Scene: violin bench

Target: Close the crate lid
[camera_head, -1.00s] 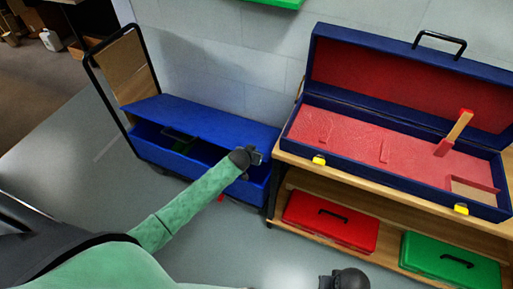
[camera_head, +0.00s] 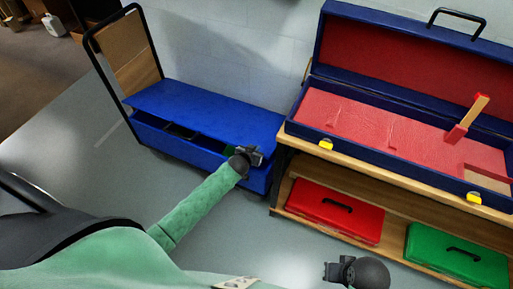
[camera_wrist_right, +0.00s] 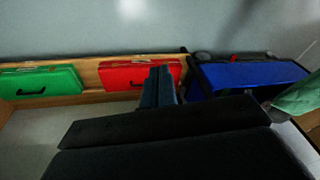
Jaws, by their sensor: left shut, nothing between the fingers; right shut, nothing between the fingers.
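The blue crate (camera_head: 180,145) stands on a low cart at the left. Its blue lid (camera_head: 205,108) is tilted, with a narrow dark gap along the front between lid and crate wall. My left gripper (camera_head: 257,155) is shut and empty, at the lid's front edge near its right end. I cannot tell whether it touches the lid. My right gripper (camera_head: 332,271) is shut and empty, low in front of the shelf.
A wooden bench with an open blue violin case (camera_head: 395,130) stands at the right. A red case (camera_head: 335,210) and a green case (camera_head: 455,255) lie on its lower shelf. The cart's black handle frame (camera_head: 95,60) rises at the crate's left. The floor in front is clear.

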